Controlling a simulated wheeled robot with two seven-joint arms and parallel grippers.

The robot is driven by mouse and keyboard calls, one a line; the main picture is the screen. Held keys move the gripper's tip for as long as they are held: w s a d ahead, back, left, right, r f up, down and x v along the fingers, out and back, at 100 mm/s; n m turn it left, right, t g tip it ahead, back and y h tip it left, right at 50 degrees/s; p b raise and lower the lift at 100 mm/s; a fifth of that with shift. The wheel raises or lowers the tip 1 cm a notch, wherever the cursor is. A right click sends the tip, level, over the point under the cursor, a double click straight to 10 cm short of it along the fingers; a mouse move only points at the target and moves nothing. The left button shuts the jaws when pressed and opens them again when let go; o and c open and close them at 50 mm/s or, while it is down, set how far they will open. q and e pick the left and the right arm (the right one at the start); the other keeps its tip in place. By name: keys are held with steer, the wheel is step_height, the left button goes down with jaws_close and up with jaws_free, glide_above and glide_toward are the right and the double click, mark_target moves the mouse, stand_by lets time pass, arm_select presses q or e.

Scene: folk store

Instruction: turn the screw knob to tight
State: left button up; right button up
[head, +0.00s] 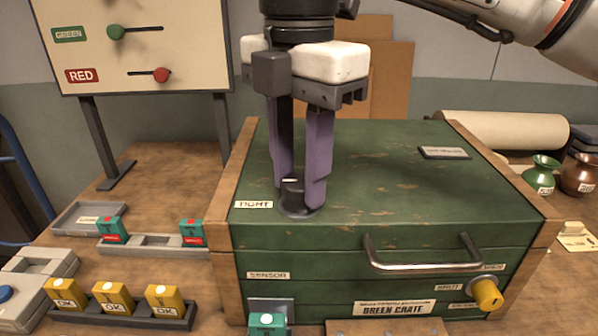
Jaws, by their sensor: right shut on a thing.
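The screw knob (293,195) is a dark round knob with a white pointer mark, on the top front left of the green crate (400,200). A "TIGHT" label (253,204) sits just left of it. My right gripper (300,188) points straight down from above. Its two purple fingers are shut on the knob, one at each side. The right finger hides part of the knob, and I cannot tell exactly where its pointer aims. My left gripper is not in view.
A metal handle (425,262) and a yellow knob (487,294) stick out from the crate's front. Yellow "OK" blocks (113,298) and teal blocks (112,229) stand at the left. A board with sliders (140,45) rises behind. Small pots (541,174) stand at the right.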

mark_target(299, 181)
steer(key=shift+r, duration=0.1)
stand_by(0.3)
steer(key=o, duration=0.9)
steer(key=shift+c, duration=0.2)
steer(key=shift+o, duration=0.9)
step_height(299, 181, up, 10)
steer(key=p, duration=0.2)
steer(key=shift+r, duration=0.15)
